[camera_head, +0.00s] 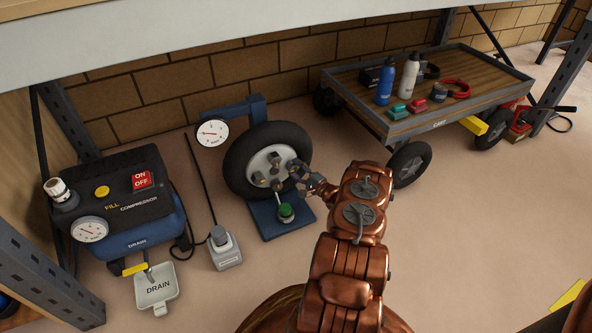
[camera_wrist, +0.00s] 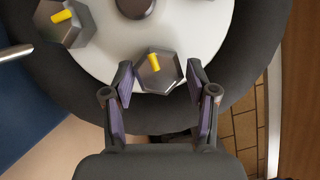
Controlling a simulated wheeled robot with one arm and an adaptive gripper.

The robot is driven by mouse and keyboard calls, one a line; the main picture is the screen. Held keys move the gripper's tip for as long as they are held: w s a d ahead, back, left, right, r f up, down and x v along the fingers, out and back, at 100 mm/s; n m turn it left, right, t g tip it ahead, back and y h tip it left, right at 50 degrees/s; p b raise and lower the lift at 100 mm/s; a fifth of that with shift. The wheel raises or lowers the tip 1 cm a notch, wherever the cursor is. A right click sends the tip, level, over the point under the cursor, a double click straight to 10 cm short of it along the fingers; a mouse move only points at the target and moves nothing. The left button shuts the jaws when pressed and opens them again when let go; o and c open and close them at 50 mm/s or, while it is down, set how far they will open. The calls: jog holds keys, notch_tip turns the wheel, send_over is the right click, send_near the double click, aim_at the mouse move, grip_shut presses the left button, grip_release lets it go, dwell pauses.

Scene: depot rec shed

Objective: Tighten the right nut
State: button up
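The wheel (camera_head: 237,165) stands upright on a blue stand, with dark hex nuts on its pale hub (camera_head: 262,162). The nut by my gripper, on the hub's right side, is partly hidden in the head view. In the wrist view this right nut (camera_wrist: 152,80) is grey with a yellow mark and sits between my fingertips. A second nut (camera_wrist: 60,32) with a yellow mark is at the upper left. My gripper (camera_head: 297,172) is close to the hub. Its two fingers (camera_wrist: 159,72) are apart, with a small visible gap on each side of the nut.
A blue stand base (camera_head: 268,222) with a green-topped part (camera_head: 286,212) lies below the wheel. A compressor (camera_head: 125,205), drain tray (camera_head: 156,290) and grey pedal box (camera_head: 225,250) stand left. A cart (camera_head: 440,122) with bottles is at back right.

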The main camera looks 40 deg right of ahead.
jog(key=shift+o, duration=0.9)
jog(key=shift+a, duration=0.1)
jog(key=s+f, duration=0.1)
jog(key=s, duration=1.1)
jog(key=shift+d+f, duration=0.15)
jog(key=shift+d, duration=0.1)
